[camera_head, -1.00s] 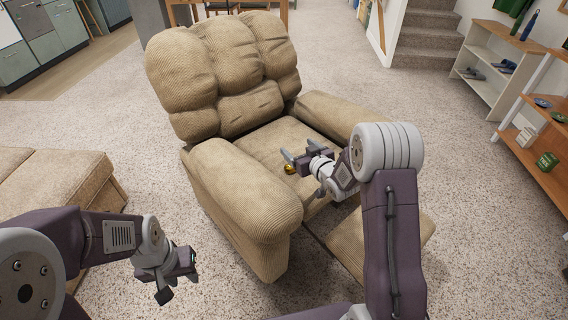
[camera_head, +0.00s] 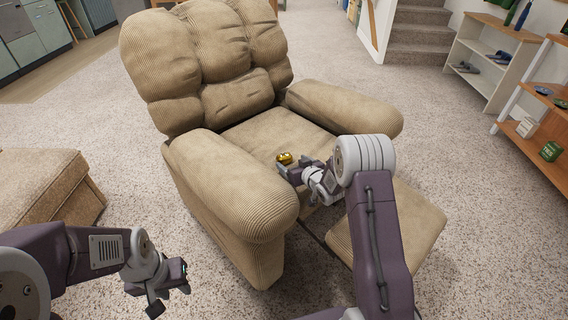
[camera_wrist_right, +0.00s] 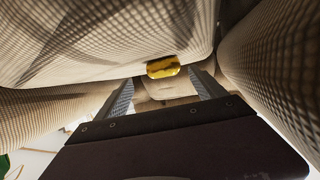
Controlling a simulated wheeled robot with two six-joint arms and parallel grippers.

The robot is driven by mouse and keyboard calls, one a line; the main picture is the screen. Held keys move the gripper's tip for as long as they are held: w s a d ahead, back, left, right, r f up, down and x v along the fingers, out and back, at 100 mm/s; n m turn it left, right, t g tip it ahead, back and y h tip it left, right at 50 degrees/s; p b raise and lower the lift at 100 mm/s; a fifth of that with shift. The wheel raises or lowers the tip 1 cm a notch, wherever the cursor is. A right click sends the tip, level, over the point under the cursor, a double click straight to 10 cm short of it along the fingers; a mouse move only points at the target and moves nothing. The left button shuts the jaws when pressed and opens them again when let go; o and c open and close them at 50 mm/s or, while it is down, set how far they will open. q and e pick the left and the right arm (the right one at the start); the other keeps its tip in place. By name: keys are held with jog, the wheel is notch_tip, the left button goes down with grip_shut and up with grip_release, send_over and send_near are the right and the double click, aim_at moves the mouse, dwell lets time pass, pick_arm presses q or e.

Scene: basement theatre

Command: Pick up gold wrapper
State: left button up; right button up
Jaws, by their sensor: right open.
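The gold wrapper (camera_head: 284,158) is a small shiny crumpled piece on the seat of the tan corduroy recliner (camera_head: 262,137). My right gripper (camera_head: 287,173) is open and empty at the front of the seat, just on the near side of the wrapper. In the right wrist view the wrapper (camera_wrist_right: 163,66) shows beyond the gap between the two spread fingers (camera_wrist_right: 163,90), apart from both. My left gripper (camera_head: 171,297) hangs at the lower left, away from the recliner, with its fingers apart and nothing between them.
The recliner's padded armrests (camera_head: 240,190) (camera_head: 345,106) rise on both sides of the seat. Its footrest (camera_head: 388,225) extends in front. A tan ottoman (camera_head: 45,187) stands at left, and shelves (camera_head: 535,130) stand at right.

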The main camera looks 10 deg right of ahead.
aim_at(286, 159)
jog(key=b+x, duration=0.2)
jog(key=x, duration=0.1)
jog(key=b+x, duration=0.1)
jog(key=shift+a+f, duration=0.2)
jog(key=shift+a, duration=0.15)
jog(key=shift+w, duration=0.45)
jog(key=shift+r, duration=0.1)
jog(key=shift+c, duration=0.3)
jog(key=c, duration=1.3)
